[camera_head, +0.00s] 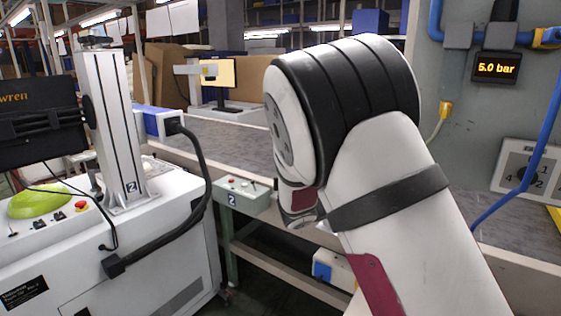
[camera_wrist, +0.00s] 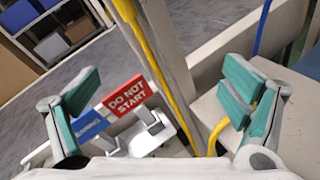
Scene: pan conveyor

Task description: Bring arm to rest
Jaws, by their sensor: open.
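My arm (camera_head: 385,190) fills the middle and right of the head view, bent at a rounded white and black joint. My gripper is hidden behind the arm in that view. In the wrist view my gripper (camera_wrist: 165,108) is open, with its green-padded fingers wide apart at left and right. Nothing is held between them. A red "DO NOT START" sign (camera_wrist: 130,97) beside a blue piece shows between the fingers, beyond them. I cannot tell whether anything touches the fingers.
A white machine (camera_head: 150,240) with a column stands at left, with a black cable. A grey control box (camera_head: 243,196) stands near the arm. A bench (camera_head: 225,140) runs behind. A panel with a "5.0 bar" display (camera_head: 496,67) is at right. A yellow pipe (camera_wrist: 150,55) crosses the wrist view.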

